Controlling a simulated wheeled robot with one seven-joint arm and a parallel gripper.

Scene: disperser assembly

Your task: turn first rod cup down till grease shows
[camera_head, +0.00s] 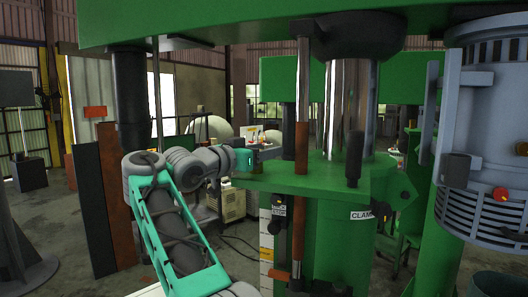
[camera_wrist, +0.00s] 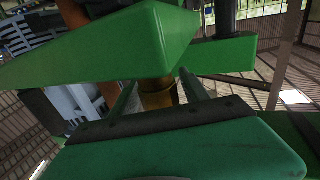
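In the wrist view, a brass-coloured cup (camera_wrist: 158,94) hangs just below a green plate (camera_wrist: 120,45), which hides its top. My gripper (camera_wrist: 159,84) points at it with its two dark fingers spread, one on each side of the cup. Narrow gaps seem to show between fingers and cup, and no grease can be made out. In the head view, my gripper (camera_head: 257,153) reaches the left edge of the green machine's ledge (camera_head: 290,178). A brown-red vertical rod (camera_head: 302,147) passes down by the ledge.
A large shiny column (camera_head: 345,105) and a black-knobbed lever (camera_head: 354,158) stand right of the rod. A grey-blue motor housing (camera_head: 490,130) fills the right side. A dark column (camera_head: 130,100) stands behind my arm. The floor at left is fairly open.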

